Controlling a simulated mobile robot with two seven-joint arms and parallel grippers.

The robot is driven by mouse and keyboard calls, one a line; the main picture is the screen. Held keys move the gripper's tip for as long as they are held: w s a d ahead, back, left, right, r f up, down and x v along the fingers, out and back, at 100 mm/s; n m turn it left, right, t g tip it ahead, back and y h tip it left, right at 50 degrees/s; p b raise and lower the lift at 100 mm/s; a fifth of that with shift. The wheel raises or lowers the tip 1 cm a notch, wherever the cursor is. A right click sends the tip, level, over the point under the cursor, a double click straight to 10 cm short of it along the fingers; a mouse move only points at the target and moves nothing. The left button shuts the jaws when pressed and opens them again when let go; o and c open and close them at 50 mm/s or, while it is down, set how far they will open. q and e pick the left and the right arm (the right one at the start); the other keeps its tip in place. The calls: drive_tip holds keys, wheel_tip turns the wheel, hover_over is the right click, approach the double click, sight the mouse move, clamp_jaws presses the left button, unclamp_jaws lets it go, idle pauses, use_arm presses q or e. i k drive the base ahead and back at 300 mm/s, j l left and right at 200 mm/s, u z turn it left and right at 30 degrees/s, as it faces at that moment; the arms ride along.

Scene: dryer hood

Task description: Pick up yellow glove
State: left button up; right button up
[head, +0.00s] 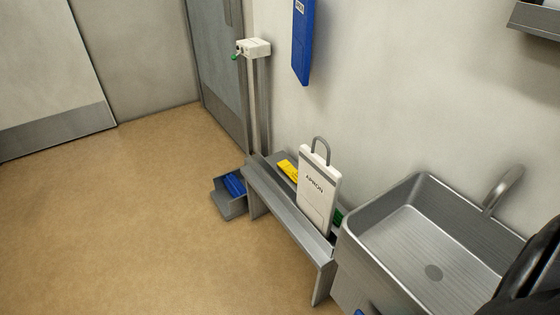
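A small yellow item (288,170), which may be the yellow glove, lies on the grey metal bench (283,215) against the wall. It is small in the head view, and its shape is hard to make out. A white board marked "APRON" (316,190) with a grey hook stands just right of it on the bench. Neither of my grippers shows in the head view. A dark part, probably of my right arm, shows at the lower right edge.
A steel sink (425,250) with a tap stands right of the bench. A grey bin (229,197) holding something blue sits on the floor at the bench's left end. A white dispenser on a post (254,48) stands behind. The brown floor at left is clear.

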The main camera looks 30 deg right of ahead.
sight(285, 166)
drive_tip(key=i, duration=2.95)
drive_tip(key=i+z, duration=0.2)
drive_tip(key=z, duration=0.15)
drive_tip(key=i+j+z, duration=0.1)
drive_tip(key=z, duration=0.25)
drive_tip(key=i+j+z, duration=0.15)
drive_tip(key=i+z, duration=0.25)
drive_tip(key=k+z, duration=0.1)
drive_tip(key=z, duration=2.95)
